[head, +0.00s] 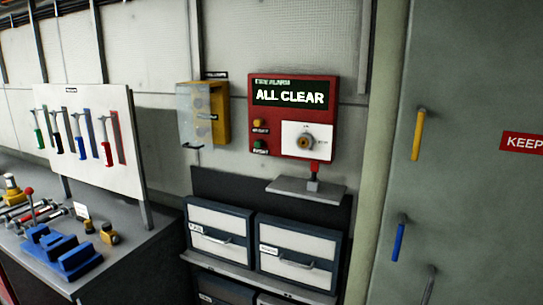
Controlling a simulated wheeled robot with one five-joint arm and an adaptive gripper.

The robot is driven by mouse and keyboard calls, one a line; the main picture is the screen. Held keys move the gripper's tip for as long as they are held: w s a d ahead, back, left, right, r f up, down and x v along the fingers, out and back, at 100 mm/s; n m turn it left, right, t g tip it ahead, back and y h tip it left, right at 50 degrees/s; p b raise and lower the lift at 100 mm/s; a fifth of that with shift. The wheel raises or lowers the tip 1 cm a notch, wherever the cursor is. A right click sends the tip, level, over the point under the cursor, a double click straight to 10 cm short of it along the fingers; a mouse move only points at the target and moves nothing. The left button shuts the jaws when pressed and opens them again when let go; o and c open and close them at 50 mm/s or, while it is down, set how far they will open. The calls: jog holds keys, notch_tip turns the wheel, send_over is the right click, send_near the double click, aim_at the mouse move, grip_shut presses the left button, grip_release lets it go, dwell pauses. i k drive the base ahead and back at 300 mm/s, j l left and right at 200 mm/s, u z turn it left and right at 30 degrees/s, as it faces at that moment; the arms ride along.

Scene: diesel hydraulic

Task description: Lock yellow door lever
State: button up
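A grey door (480,210) fills the right side of the head view. On its left edge is a yellow lever (418,134), upright with a slight tilt, its pivot near the top end. Below it on the same door is a blue lever (398,241), also near upright. A grey lever (429,284) is partly cut off at the bottom edge. My gripper is not in view.
A red fire alarm panel (318,90) reading "ALL CLEAR" hangs on the wall, with a small shelf (306,190) below. A yellow box (205,113) hangs left of it. Drawers (286,251) stand below. A workbench with tools (120,262) is at the left.

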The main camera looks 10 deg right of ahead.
aim_at(422, 111)
jog(key=z, duration=1.05)
